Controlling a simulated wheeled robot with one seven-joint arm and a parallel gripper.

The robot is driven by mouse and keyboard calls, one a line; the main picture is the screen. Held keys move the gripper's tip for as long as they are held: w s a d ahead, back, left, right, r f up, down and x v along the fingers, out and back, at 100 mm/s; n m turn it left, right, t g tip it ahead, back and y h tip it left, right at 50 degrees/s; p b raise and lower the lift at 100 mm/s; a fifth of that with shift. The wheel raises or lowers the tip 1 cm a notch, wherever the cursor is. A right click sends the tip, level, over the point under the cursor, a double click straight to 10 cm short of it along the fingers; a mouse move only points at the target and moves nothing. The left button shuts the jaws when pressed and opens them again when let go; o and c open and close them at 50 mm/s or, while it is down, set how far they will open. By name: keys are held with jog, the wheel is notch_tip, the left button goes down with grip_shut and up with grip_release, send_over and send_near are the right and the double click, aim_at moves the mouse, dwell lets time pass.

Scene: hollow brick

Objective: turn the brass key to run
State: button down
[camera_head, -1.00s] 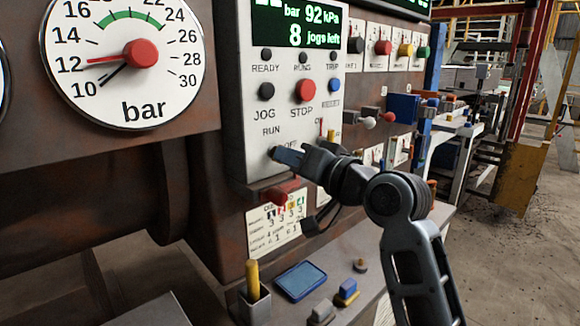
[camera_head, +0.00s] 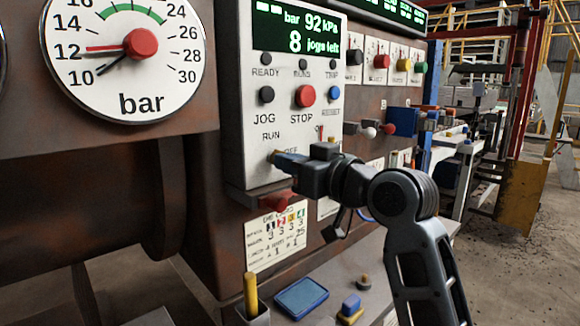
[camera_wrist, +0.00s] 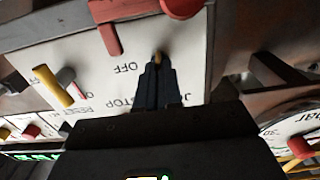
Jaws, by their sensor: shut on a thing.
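The brass key (camera_head: 272,157) shows as a small bit of brass at the lower part of the white control panel (camera_head: 252,124), below the RUN label and left of the OFF label. My gripper (camera_head: 280,159) reaches it from the right, its fingers shut on the key. In the wrist view, where the panel is upside down, the brass end of the key (camera_wrist: 157,57) shows between the narrow fingertips (camera_wrist: 157,66), beside the word OFF. The fingers hide most of the key, so its exact angle cannot be told.
A red handle (camera_head: 277,198) sticks out just below the key. A yellow lever (camera_wrist: 52,86) stands off the panel to one side in the wrist view. JOG (camera_head: 266,95) and red STOP (camera_head: 305,96) buttons sit above. Small items lie on the ledge below.

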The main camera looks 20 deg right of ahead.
jog(key=shift+f, duration=0.15)
jog(key=c, duration=1.3)
grip_release()
jog(key=shift+s, duration=0.1)
jog(key=v, duration=0.7)
jog(key=shift+s+b, duration=0.25)
jog(key=shift+b, duration=0.15)
jog(key=shift+d, duration=0.1)
jog(key=s+a+f+m+h, duration=0.1)
jog(key=s+f+m+h, duration=0.2)
jog(key=s+f, duration=0.65)
jog(key=s+a+f+m+h, duration=0.15)
jog(key=s+f, duration=0.45)
jog(key=f, duration=0.7)
jog(key=s+f+g+h+p, duration=0.1)
jog(key=s+f+g, duration=0.1)
jog(key=s, duration=2.4)
jog(key=shift+s+a+f+n, duration=0.15)
jog(key=shift+a+f+n, duration=0.05)
jog(key=shift+f+n, duration=0.25)
